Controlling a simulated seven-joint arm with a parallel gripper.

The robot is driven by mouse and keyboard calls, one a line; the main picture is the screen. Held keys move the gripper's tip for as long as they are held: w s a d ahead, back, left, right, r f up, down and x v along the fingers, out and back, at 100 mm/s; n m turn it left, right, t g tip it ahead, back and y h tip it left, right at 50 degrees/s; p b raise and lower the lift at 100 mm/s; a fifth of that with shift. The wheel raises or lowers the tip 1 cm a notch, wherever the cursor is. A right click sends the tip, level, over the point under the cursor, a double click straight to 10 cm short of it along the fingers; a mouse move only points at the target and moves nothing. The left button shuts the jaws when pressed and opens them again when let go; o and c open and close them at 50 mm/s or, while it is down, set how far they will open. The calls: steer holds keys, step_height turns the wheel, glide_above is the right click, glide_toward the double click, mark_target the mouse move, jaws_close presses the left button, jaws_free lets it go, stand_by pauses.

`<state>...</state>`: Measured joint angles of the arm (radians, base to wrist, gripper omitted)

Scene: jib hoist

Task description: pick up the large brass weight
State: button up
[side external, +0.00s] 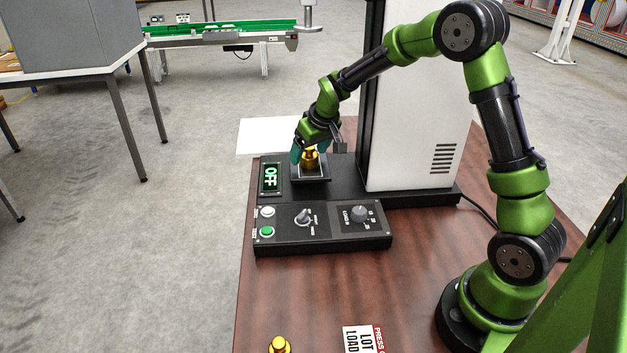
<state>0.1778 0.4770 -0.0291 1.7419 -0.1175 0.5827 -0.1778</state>
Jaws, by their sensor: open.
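A brass weight (310,161) stands upright on a small square dark platform (311,179) beside the lit display. My gripper (309,152) is low over this weight, fingers open, with a teal fingertip showing at its left side. The fingers partly hide its top, and I cannot tell whether they touch it. A second brass weight (279,345) stands on the table at the bottom edge of the picture and is partly cut off. I cannot tell for sure from this view which weight is the larger.
A display reading OFF (270,177) is left of the platform. In front is a black control box (322,229) with buttons and knobs. A tall white column (415,110) rises right behind the platform. A printed card (358,340) lies on the wooden table (300,295); the table's front left is mostly clear.

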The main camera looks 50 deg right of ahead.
steer(key=shift+w+f, duration=0.2)
steer(key=shift+f, duration=0.2)
steer(key=c, duration=1.5)
steer(key=shift+r, duration=0.15)
